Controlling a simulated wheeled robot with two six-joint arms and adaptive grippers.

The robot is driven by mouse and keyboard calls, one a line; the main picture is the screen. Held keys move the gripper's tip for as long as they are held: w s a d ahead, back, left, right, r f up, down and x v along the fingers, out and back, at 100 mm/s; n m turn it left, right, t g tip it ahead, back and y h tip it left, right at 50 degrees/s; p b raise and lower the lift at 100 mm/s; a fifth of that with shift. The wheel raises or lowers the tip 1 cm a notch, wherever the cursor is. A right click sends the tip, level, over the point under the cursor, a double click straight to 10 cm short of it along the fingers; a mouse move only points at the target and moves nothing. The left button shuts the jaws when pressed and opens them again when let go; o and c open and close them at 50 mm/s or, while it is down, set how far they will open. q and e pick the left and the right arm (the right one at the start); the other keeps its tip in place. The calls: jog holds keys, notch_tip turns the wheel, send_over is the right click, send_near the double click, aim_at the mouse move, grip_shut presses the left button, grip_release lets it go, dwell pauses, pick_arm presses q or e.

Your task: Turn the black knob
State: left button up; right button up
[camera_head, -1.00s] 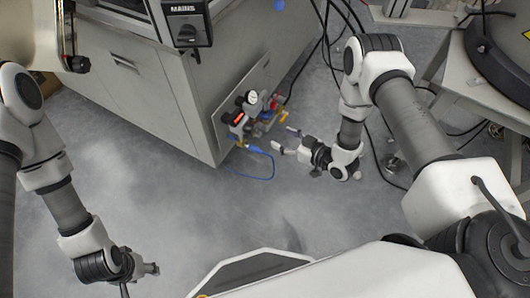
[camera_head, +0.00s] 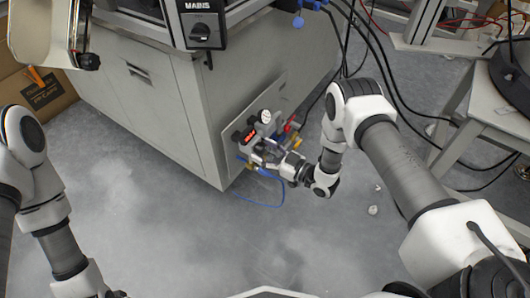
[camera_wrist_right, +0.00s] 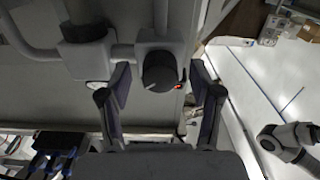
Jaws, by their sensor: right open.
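The black knob (camera_wrist_right: 160,72) has a white pointer line and sits on a light grey fitting, with a small red light beside it. My right gripper (camera_wrist_right: 159,80) is open in the right wrist view, with one finger on each side of the knob and a gap to both. I cannot tell how deep the knob sits between the fingertips. In the head view my right gripper (camera_head: 259,155) is at the valve panel on the cabinet side and hides part of it. I cannot single out the knob there. My left arm is cut off at the bottom left.
A round gauge (camera_head: 265,117) and a red display (camera_head: 250,134) sit just above my right gripper on the grey cabinet (camera_head: 150,115). A blue hose (camera_head: 262,204) loops below. A table (camera_head: 490,110) and cables stand at right. Open floor lies in front.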

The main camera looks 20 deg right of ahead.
jog(key=shift+c, duration=0.3)
jog(key=c, duration=1.1)
